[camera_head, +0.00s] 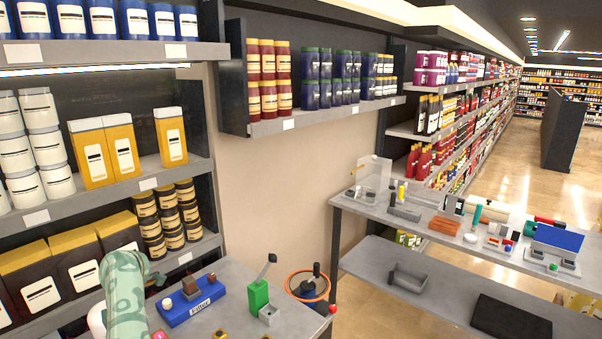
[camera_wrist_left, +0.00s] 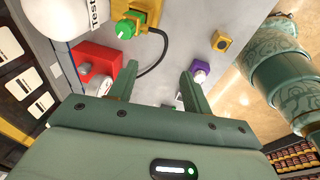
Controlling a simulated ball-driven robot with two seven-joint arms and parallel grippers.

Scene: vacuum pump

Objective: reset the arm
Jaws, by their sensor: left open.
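My left arm (camera_head: 124,290), pale green and patterned, rises at the lower left of the head view in front of the shelf. Its gripper is below the picture there. In the left wrist view my left gripper (camera_wrist_left: 158,86) has its two green fingers spread wide apart. Nothing is held between them. Beyond them lies the grey bench top (camera_wrist_left: 180,50) with pump parts on it. A patterned green arm link of mine (camera_wrist_left: 285,80) shows at the right of that view. My right gripper is not seen in either view.
The wrist view shows a white tank (camera_wrist_left: 75,15), red block (camera_wrist_left: 95,62), green knob (camera_wrist_left: 125,29) and purple knob (camera_wrist_left: 200,72). Shelves stand close on the left.

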